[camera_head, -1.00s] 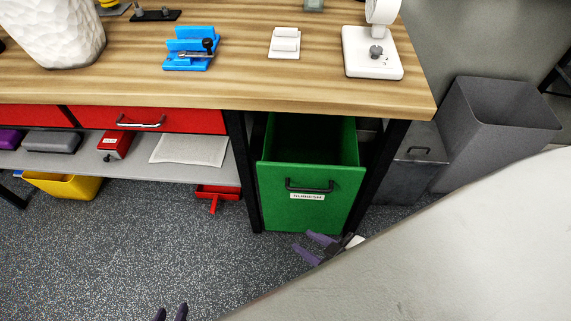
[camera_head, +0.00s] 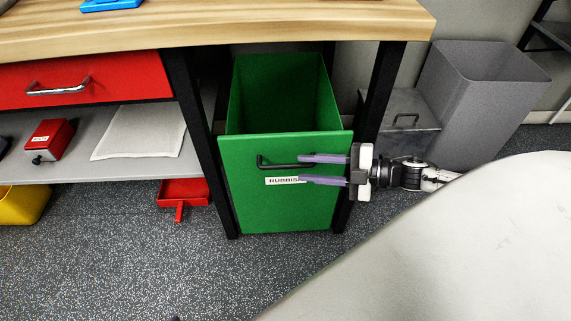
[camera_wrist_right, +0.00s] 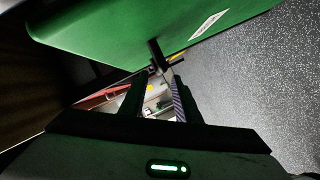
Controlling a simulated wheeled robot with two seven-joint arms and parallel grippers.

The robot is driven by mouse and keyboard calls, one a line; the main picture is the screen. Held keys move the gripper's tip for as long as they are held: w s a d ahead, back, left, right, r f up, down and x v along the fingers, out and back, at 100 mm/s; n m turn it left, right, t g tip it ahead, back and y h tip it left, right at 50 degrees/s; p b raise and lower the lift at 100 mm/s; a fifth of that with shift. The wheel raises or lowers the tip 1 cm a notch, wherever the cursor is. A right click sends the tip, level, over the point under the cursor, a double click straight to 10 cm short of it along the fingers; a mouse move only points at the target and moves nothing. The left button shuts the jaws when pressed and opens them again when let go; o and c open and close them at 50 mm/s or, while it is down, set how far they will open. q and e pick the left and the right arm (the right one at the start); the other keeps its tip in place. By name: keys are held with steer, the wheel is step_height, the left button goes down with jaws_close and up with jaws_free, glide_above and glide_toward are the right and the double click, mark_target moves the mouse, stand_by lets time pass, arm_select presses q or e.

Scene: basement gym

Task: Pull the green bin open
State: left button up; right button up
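The green bin (camera_head: 250,205) is partly out from under the workbench, with its open top showing. Its front has a black bar handle (camera_head: 270,165) and a label reading RUBBISH, partly covered by a finger. My right gripper (camera_head: 300,169) comes in from the right, in front of the bin, with two purple fingers apart at the handle's right end. In the right wrist view the handle (camera_wrist_right: 157,56) lies just ahead of the gap between the open fingers (camera_wrist_right: 160,85); contact is unclear. Of my left gripper only a dark speck shows at the bottom edge.
Black bench legs (camera_head: 195,140) flank the bin. A grey metal box (camera_head: 408,130) and a tall grey bin (camera_head: 475,110) stand to the right. A red drawer (camera_head: 120,78) and a shelf are at the left. A red tray (camera_head: 185,192) is low beside the left leg. Floor in front is clear.

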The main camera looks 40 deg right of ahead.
mark_target(292, 167)
steer(key=b+x, duration=0.1)
steer(key=x, duration=0.5)
steer(key=shift+w+a+f+b, duration=0.2)
steer(key=shift+w+b, duration=0.1)
steer(key=shift+b, duration=0.1)
jaws_close()
